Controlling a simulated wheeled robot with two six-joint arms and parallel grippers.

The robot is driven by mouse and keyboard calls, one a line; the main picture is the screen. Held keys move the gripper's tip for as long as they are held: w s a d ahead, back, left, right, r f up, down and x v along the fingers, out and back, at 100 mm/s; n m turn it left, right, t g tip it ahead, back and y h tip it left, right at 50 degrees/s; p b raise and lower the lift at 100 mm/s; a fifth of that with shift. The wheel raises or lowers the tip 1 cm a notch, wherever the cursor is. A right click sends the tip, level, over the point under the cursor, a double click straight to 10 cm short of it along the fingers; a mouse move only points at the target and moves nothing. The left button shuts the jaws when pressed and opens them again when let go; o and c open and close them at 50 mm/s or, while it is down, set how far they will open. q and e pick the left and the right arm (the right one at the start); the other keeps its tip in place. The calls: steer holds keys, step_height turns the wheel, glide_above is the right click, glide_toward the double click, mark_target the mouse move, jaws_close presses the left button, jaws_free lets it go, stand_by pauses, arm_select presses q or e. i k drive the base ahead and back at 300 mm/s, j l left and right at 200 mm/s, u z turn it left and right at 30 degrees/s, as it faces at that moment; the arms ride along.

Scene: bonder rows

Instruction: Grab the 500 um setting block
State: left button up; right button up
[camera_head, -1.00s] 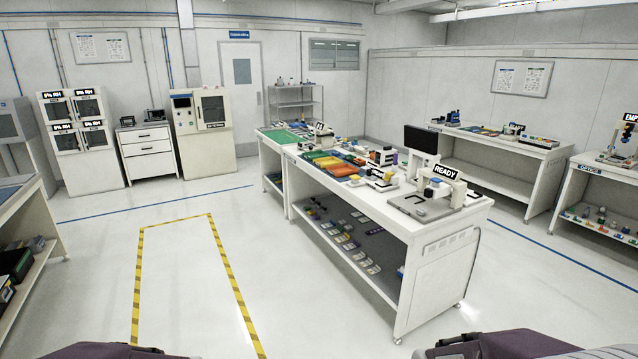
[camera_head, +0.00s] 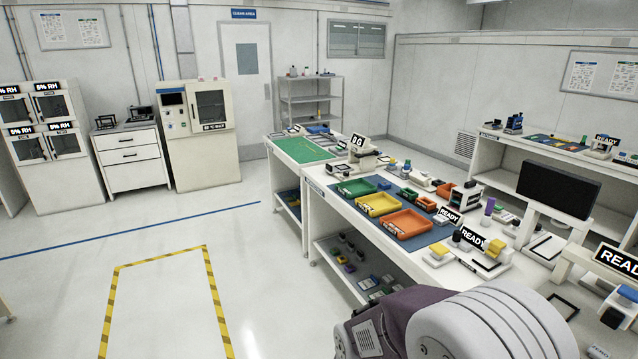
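No 500 um setting block can be told apart; no thickness marking is legible on the small parts. The white bench (camera_head: 330,207) ahead carries several small coloured parts, among them a purple cylinder (camera_head: 489,206) and an orange block (camera_head: 445,190). A small yellow-topped device (camera_head: 438,251) stands near the bench's front edge. Neither of my grippers is in view. A purple and grey link of my arm fills the bottom right and hides part of the bench's near end.
Green (camera_head: 356,187), yellow (camera_head: 379,204) and orange (camera_head: 406,223) trays lie on a blue mat. A black monitor (camera_head: 558,189) and devices with READY signs crowd the bench's right part. The lower shelf holds small items. The floor left of the bench is clear, with a yellow-black taped outline (camera_head: 213,290).

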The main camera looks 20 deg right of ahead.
mark_target(440, 219)
steer(key=i+l+z, duration=0.25)
steer(key=i+z, duration=0.7)
steer(key=i+j+z, duration=0.1)
steer(key=i+z, duration=0.35)
steer(key=i+j+z, duration=0.3)
steer(key=i+z, duration=0.45)
steer(key=i, duration=0.15)
